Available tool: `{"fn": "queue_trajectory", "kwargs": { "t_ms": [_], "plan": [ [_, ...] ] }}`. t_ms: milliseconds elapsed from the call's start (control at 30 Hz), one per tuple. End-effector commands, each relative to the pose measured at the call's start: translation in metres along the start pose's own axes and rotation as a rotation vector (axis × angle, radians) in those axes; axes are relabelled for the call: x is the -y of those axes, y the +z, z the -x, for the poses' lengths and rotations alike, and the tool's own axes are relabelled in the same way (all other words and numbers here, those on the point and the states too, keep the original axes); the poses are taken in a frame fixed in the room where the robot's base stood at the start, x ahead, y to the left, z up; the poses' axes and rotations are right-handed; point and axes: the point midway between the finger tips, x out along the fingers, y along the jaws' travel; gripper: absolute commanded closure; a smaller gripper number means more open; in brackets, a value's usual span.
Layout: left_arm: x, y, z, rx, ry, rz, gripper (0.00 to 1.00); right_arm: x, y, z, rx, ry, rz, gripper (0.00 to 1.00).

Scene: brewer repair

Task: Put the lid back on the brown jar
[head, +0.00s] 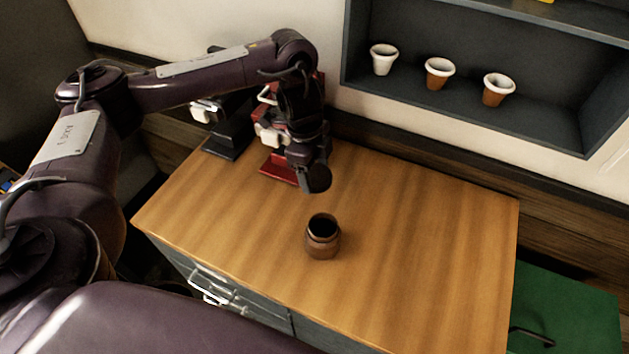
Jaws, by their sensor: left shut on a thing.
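The brown jar (322,246) stands upright and open on the wooden counter, its dark mouth facing up. My left gripper (311,168) is above the counter, behind and higher in the picture than the jar. It is shut on a dark round piece (317,180), which looks like the lid, tilted and apart from the jar. The gripper's fingers are mostly hidden against the dark wrist. My right gripper is not in view.
A red machine (279,168) and a black machine (230,138) stand at the counter's back left, close behind my left arm. Several cups, one of them the middle cup (438,74), sit in a wall niche. The wooden counter (430,240) is clear to the jar's right. A green surface (570,305) lies lower right.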

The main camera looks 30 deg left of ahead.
Motion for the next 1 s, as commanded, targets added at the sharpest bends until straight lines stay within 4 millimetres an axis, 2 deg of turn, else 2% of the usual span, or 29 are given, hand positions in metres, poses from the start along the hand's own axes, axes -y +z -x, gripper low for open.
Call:
{"fn": "queue_trajectory", "kwargs": {
  "t_ms": [33,100,300,500,1000],
  "plan": [
    [0.001,-0.002,0.012,0.001,-0.005,-0.001,0.59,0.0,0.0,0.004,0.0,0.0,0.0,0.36],
    [0.001,-0.003,0.021,0.001,-0.003,-0.001,0.59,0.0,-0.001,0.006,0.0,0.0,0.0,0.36],
    [0.001,-0.006,0.039,0.0,-0.002,0.0,0.59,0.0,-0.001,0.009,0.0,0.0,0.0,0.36],
    [0.0,-0.007,0.046,0.0,0.0,0.0,0.59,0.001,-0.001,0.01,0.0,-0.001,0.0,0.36],
    [0.0,-0.008,0.044,0.0,-0.003,0.019,0.59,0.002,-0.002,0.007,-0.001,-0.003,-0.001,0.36]
  ]
}}
